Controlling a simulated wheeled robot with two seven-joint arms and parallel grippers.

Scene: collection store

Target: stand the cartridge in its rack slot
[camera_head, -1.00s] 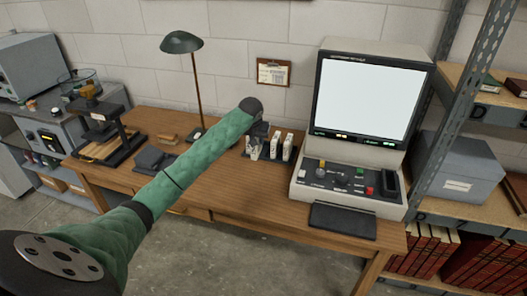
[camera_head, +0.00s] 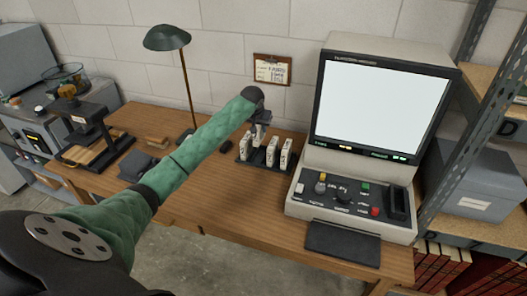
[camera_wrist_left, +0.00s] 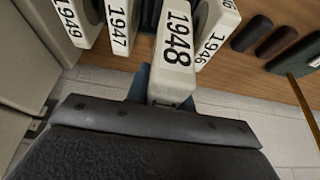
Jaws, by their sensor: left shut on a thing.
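My left gripper (camera_head: 260,132) is at the cartridge rack (camera_head: 262,165), a low dark base on the wooden desk. It is shut on a white cartridge labelled 1948 (camera_wrist_left: 176,50), which shows in the left wrist view between its bluish fingers. Beside it in that view are cartridges 1947 (camera_wrist_left: 120,25) and 1949 (camera_wrist_left: 75,20) on the left and 1946 (camera_wrist_left: 215,35) on the right. In the head view, white cartridges (camera_head: 286,154) stand upright in the rack. Whether the held cartridge's lower end is in a slot is hidden. My right gripper is out of view.
The reader with a lit screen (camera_head: 382,110) stands right of the rack. The desk front (camera_head: 215,190) is clear.

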